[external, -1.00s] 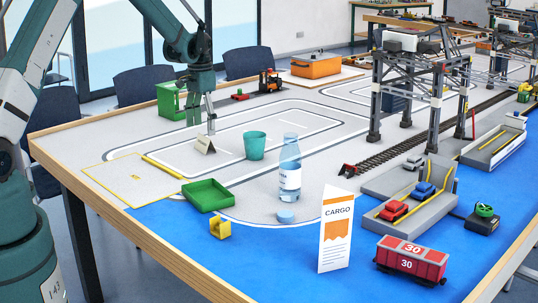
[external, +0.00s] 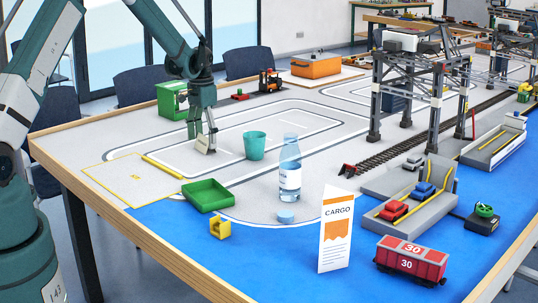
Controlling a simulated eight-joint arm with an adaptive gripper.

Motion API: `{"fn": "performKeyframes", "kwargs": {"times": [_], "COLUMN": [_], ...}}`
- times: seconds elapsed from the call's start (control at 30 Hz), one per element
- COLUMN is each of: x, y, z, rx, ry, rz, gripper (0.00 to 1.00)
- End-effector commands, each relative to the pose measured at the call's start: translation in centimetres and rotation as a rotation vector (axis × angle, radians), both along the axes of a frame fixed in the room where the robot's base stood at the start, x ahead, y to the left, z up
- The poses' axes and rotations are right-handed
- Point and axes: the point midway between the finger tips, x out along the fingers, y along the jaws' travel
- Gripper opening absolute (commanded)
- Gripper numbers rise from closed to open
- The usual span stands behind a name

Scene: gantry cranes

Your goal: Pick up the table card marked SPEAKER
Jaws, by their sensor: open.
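A larger white and orange folded card (external: 336,232) marked CARGO stands upright at the front on the blue area.
The teal cup (external: 254,146) stands close to the right of my gripper. Gantry cranes (external: 437,85) and a red wagon (external: 411,261) are at right.

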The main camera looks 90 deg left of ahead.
Motion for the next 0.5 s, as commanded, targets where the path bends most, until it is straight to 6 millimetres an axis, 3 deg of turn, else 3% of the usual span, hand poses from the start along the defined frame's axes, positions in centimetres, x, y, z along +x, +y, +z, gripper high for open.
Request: {"fn": "performKeyframes", "kwargs": {"times": [0.47, 0.5], "x": [-0.01, -0.01], "y": [-0.01, -0.01], "z": [0.03, 0.03], "rx": [0.000, 0.000], "ry": [0.000, 0.000], "rz": [0.000, 0.000], "gripper": [0.72, 0.68]}}
